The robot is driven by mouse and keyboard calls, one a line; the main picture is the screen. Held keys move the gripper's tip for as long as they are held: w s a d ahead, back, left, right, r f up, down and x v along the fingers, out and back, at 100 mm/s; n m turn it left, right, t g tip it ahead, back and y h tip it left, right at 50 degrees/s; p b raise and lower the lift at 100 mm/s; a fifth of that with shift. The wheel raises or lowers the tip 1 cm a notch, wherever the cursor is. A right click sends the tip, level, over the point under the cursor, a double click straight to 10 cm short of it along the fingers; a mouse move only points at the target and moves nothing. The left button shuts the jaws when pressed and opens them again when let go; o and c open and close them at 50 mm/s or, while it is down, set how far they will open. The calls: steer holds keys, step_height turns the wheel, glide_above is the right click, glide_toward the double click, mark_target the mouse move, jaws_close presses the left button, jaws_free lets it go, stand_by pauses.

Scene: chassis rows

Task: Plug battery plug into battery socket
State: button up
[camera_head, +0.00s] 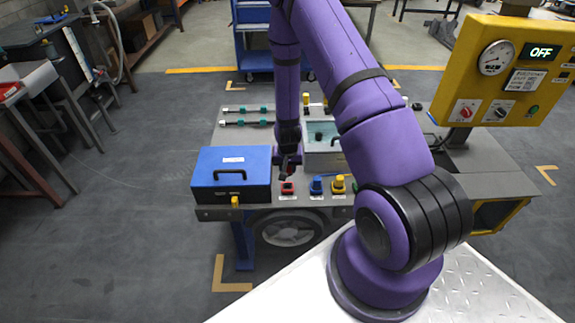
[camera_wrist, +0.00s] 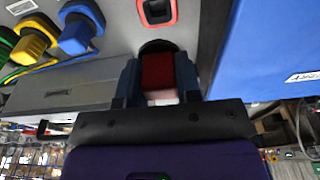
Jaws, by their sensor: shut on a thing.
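My gripper (camera_head: 288,172) points down over the front of the chassis, just right of the blue box. In the wrist view my gripper (camera_wrist: 157,82) is shut on a red plug (camera_wrist: 158,70), with dark fingers on both sides of it. A red-rimmed socket (camera_wrist: 170,14) lies just beyond the plug in the wrist view. The red socket also shows in the head view (camera_head: 287,188), close below the gripper tip. The plug appears apart from the socket. The plug's far end is dark and its tip is hard to make out.
A blue box (camera_head: 215,188) with a black handle stands left of the gripper. Blue (camera_head: 316,187) and yellow (camera_head: 338,184) connectors sit right of the red socket. A yellow control panel (camera_head: 505,70) reading OFF stands at right.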

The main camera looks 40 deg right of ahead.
steer(key=shift+s+f, duration=0.1)
steer(key=shift+f, duration=2.25)
steer(key=shift+f, duration=1.3)
steer(key=o, duration=1)
steer(key=r, duration=0.3)
steer(key=s+r, duration=0.1)
steer(key=r, duration=0.3)
steer(key=a+r, duration=0.1)
steer(key=r, duration=0.2)
steer(key=shift+s+r, duration=0.15)
steer(key=shift+r, duration=0.2)
